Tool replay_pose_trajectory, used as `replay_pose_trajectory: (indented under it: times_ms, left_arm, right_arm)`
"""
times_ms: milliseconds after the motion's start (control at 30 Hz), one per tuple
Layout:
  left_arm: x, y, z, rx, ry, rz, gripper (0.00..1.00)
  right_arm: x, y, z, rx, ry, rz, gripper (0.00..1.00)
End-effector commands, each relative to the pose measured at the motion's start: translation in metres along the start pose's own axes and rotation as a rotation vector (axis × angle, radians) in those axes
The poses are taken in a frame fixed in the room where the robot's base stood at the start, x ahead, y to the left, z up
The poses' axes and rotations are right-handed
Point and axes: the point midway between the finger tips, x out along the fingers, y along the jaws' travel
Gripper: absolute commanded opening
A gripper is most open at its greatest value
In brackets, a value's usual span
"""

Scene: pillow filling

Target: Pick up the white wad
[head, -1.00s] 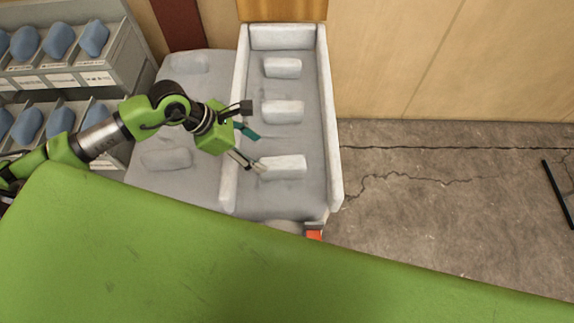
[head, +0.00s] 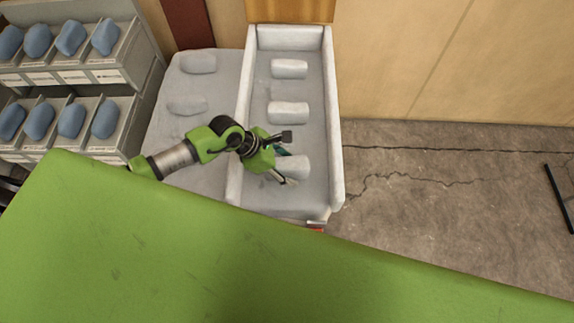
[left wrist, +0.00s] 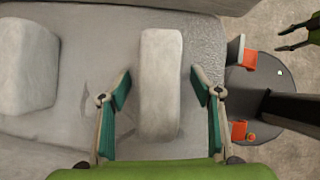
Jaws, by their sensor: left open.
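Three white wads lie in a row in a pale, walled tray. The nearest white wad (head: 294,167) is partly covered by my left gripper (head: 287,166) in the head view. The left wrist view shows this wad (left wrist: 160,88) upright in the picture, between the two spread fingers of my left gripper (left wrist: 161,78). The fingers are open, with a gap showing on each side of the wad. The middle wad (head: 288,113) and the far wad (head: 290,69) lie farther back.
The tray has raised side walls (head: 331,120). Left of it is a grey surface with flat grey pieces (head: 198,64). A rack (head: 120,75) holds several blue lumps at far left. A large green surface (head: 200,250) fills the front. Bare floor (head: 440,190) lies at right.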

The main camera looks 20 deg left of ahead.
Motion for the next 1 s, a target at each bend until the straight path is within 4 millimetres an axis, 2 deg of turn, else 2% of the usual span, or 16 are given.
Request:
replay_pose_trajectory:
  times_ms: [167, 333, 367, 767, 1000]
  left_arm:
    - [0.000, 0.001, 0.000, 0.001, 0.000, 0.001, 0.59]
    - [0.000, 0.001, 0.000, 0.000, 0.000, 0.001, 0.17]
    - [0.000, 0.001, 0.000, 0.000, 0.000, 0.001, 0.14]
    - [-0.003, 0.001, 0.002, 0.002, -0.002, 0.002, 0.14]
    - [-0.023, 0.003, 0.015, 0.007, -0.004, 0.006, 0.14]
  right_arm:
    - [0.000, 0.001, 0.000, 0.000, 0.000, 0.001, 0.40]
    - [0.000, 0.000, 0.000, 0.000, 0.000, 0.000, 0.40]
    - [0.000, 0.000, 0.000, 0.000, 0.000, 0.000, 0.40]
    - [0.002, 0.000, 0.001, -0.001, 0.000, 0.000, 0.40]
    - [0.015, -0.003, 0.001, 0.000, 0.000, -0.003, 0.40]
